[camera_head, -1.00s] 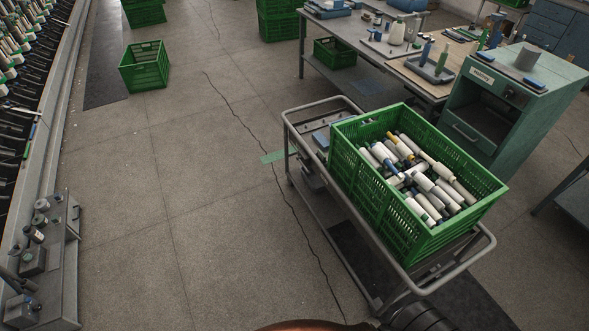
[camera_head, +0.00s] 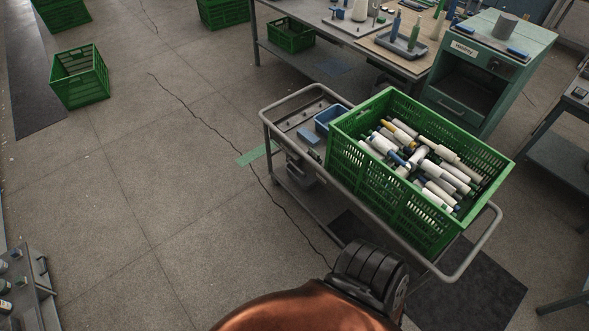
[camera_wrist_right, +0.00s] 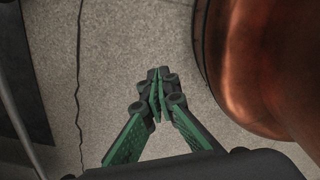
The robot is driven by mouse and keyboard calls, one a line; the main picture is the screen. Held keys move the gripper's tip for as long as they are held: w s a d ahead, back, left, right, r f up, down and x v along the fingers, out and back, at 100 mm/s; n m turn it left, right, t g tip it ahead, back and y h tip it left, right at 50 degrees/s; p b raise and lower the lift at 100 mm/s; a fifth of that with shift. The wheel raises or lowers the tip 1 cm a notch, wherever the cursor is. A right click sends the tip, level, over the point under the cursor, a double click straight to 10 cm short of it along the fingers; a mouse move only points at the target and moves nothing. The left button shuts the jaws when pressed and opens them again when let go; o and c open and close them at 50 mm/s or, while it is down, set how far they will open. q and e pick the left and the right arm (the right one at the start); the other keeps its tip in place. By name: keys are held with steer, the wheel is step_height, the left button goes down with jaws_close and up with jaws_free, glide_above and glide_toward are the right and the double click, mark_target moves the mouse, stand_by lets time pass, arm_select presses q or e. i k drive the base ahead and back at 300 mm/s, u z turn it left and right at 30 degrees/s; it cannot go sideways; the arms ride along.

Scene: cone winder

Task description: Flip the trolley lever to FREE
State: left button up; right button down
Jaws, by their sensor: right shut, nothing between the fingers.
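The trolley (camera_head: 268,128) stands right of centre in the head view, a grey tube-framed cart. A green crate (camera_head: 362,172) full of bobbins sits on its right part. I cannot make out the lever in either view. In the right wrist view my right gripper (camera_wrist_right: 158,75) is shut and empty, with its green-padded fingers together above bare floor. A grey tube, which I cannot identify for sure, shows at the left edge of that view. My left gripper is not in view.
A blue bin (camera_head: 331,117) lies on the trolley's left end. A workbench (camera_head: 330,52) and a green cabinet (camera_head: 470,105) stand behind. A green crate (camera_head: 80,80) is on the floor at left. The floor left of the trolley is clear.

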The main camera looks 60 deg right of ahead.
mark_target(304, 175)
steer(key=z, duration=0.35)
steer(key=i, duration=0.65)
steer(key=z, duration=1.1)
steer(key=i, duration=0.4)
steer(key=z, duration=0.4)
